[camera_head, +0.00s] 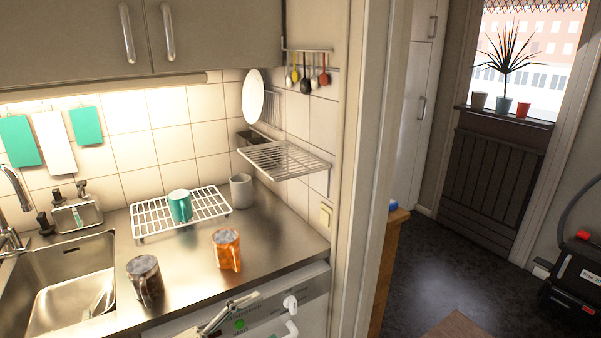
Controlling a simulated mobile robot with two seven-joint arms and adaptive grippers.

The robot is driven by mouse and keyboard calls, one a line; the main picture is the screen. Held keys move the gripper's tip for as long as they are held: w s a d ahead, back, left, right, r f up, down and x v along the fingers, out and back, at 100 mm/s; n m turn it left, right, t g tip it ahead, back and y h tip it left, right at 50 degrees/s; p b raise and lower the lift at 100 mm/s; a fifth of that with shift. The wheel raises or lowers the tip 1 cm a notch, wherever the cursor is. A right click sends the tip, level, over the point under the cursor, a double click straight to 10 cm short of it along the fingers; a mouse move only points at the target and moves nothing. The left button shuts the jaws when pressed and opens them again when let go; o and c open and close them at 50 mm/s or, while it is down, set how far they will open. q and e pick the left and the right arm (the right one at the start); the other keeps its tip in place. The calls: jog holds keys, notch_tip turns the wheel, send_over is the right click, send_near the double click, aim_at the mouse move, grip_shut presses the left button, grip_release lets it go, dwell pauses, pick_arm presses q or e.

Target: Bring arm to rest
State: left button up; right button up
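A grey metal linkage, which looks like part of my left gripper (231,314), shows at the bottom edge in front of the white appliance panel. It slants up to the right from the lower left, below the counter's front edge. Its fingertips are too small and unclear to tell whether they are open or shut. I see nothing clearly held in it. My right gripper is not in view.
The steel counter (190,262) holds a dark mug (145,279), an orange mug (227,250) and a grey cup (241,191). A teal mug (180,206) is on the white wire rack (150,218). The sink (70,290) is left.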

pick_arm(q)
jog(key=s+a+f+n+t+y, duration=0.1)
jog(key=s+a+f+n+y, duration=0.1)
jog(key=a+f+n+y, duration=0.45)
jog(key=s+a+f+n+t+y, duration=0.2)
jog(key=s+a+f+n+y, duration=0.15)
jog(key=a+f, duration=0.55)
jog(key=s+a+f+n+g+y, duration=0.3)
jog(key=s+a+f+n+g, duration=0.15)
jog(key=s+a+f, duration=0.65)
jog(key=d+n+t, duration=0.1)
jog(key=d+n, duration=0.4)
jog(key=d, duration=0.9)
jog(key=shift+d+n+t, duration=0.1)
jog(key=shift+n+t, duration=0.15)
